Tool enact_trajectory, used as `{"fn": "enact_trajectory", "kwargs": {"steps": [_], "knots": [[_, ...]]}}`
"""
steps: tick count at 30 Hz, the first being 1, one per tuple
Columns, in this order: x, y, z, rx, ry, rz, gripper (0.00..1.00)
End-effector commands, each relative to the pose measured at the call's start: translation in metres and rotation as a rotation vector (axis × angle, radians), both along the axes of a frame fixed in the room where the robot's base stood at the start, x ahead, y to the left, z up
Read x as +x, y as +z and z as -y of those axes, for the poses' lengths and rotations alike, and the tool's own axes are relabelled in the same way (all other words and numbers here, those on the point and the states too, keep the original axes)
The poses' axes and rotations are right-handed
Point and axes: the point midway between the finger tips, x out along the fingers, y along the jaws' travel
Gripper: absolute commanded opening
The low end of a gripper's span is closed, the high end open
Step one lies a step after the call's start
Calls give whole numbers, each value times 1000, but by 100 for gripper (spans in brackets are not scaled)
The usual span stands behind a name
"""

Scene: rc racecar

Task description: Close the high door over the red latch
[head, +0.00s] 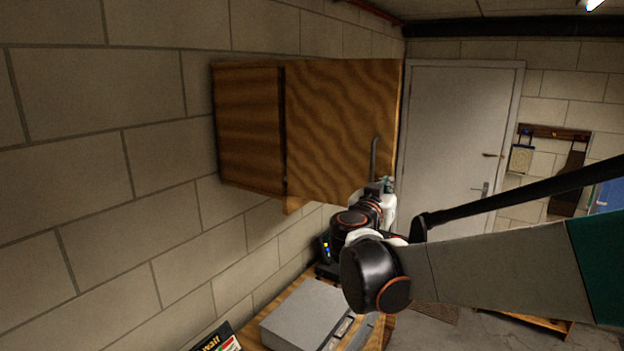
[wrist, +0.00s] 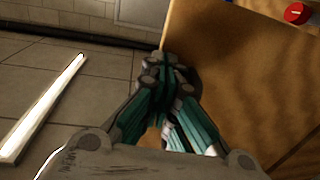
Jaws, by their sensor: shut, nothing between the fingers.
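The high door (head: 335,125) is a wavy-grained wooden panel with a dark curved handle (head: 374,157) near its right edge. It appears to stand out from the wooden wall cabinet (head: 248,125), with a dark gap between them. My gripper (head: 387,184) is by the door's lower right corner. In the wrist view my gripper (wrist: 165,62) is shut and empty, with its fingertips at the edge of a wooden panel (wrist: 225,70); I cannot tell whether they touch. A round red piece with a white mark, likely the red latch (wrist: 297,13), shows at the top right.
A bench (head: 285,300) with a grey box (head: 305,315) stands below the cabinet. The block wall (head: 90,200) is on the left. A closed grey room door (head: 460,130) stands behind. A bright strip (wrist: 45,105) shows at the wrist view's left.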

Motion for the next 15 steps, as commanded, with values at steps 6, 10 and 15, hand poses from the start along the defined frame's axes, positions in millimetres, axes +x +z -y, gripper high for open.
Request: {"fn": "enact_trajectory", "kwargs": {"steps": [6, 10, 15], "knots": [[16, -1, 13, 0, 57, 0, 0], [34, -2, 24, 0, 126, 0, 0], [63, -3, 39, 0, 236, 0, 0]]}}
